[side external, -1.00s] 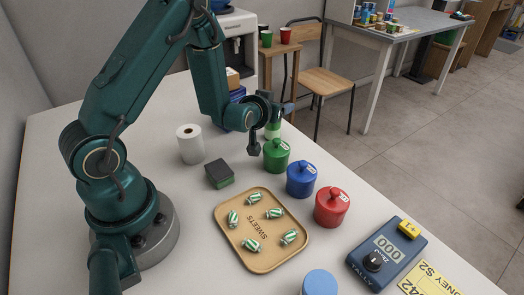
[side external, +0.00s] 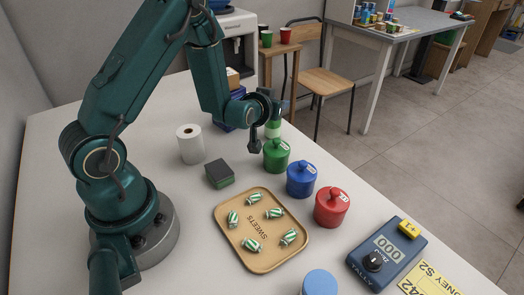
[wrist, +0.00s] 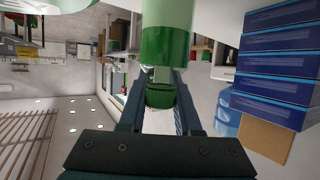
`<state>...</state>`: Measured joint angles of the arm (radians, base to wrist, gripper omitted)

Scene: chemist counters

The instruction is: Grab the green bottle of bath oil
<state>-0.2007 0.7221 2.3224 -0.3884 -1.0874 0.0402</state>
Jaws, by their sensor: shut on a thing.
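The green bottle (wrist: 168,45) of bath oil has a pale band and a narrower green neck and cap. In the wrist view its cap end sits between the fingers of my gripper (wrist: 160,98), which is shut on it. In the side view the bottle (side external: 273,128) stands at the far side of the white counter, behind the green jar. My gripper (side external: 268,122) is in front of it there and hides part of it. I cannot tell whether the bottle's base touches the counter.
Green (side external: 276,158), blue (side external: 301,181) and red (side external: 331,209) lidded jars stand in a row close by. Stacked blue boxes (wrist: 280,66) are beside the bottle.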

